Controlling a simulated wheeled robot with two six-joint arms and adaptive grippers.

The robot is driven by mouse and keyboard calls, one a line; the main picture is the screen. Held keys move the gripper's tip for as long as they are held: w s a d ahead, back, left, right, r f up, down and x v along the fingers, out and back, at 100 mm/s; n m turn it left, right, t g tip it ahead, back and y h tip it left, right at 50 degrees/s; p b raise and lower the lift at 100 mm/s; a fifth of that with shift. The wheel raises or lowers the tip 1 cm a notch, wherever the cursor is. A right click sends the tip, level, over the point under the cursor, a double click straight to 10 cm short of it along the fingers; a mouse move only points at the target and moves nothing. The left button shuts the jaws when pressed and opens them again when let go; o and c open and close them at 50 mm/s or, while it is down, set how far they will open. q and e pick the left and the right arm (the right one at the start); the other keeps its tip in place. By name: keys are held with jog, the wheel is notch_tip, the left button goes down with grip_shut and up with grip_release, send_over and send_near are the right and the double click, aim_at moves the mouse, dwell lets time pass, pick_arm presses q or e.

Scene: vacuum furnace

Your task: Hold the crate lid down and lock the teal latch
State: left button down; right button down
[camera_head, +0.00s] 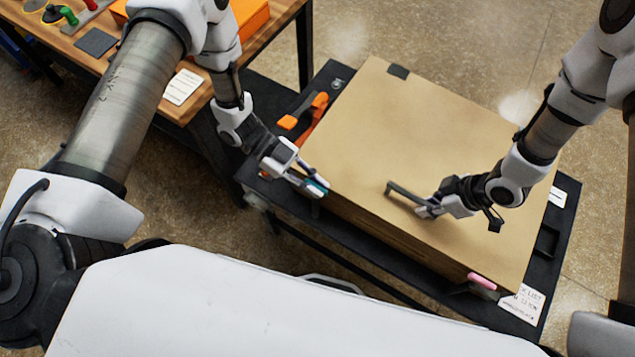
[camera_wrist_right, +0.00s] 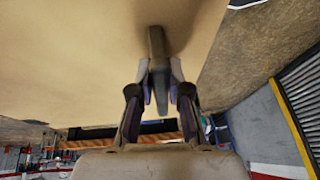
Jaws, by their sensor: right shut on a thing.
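The crate (camera_head: 430,125) is a large tan box with a flat lid, sitting on a dark cart. A dark bar handle (camera_head: 404,192) stands on the lid. My right gripper (camera_head: 424,207) is shut on this handle; in the right wrist view the handle (camera_wrist_right: 157,45) runs between the fingers. The lid looks flat on the crate. The teal latch (camera_head: 319,187) is at the crate's near left corner. My left gripper (camera_head: 312,182) is at it, fingertips beside or around it; whether they grip it is too small to tell.
A pink latch (camera_head: 482,281) is at the crate's near right corner. Orange-handled tools (camera_head: 318,104) lie on the cart (camera_head: 335,73) left of the crate. A paper note (camera_head: 522,304) lies at the cart's corner. A wooden table (camera_head: 172,90) stands at upper left.

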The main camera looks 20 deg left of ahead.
pick_arm(q)
jog(key=shift+s+f+m+g, duration=0.2)
jog(key=shift+s+m+g, duration=0.15)
jog(key=shift+m+g, duration=0.05)
jog(key=shift+m+g+y, duration=0.6)
jog(key=shift+m+g, duration=0.3)
jog(key=shift+g, duration=0.1)
jog(key=shift+m+g+y, duration=1.1)
jog(key=shift+m+g, duration=0.4)
jog(key=shift+m, duration=0.1)
jog(key=shift+s, duration=0.1)
jog(key=c, duration=1.2)
grip_release()
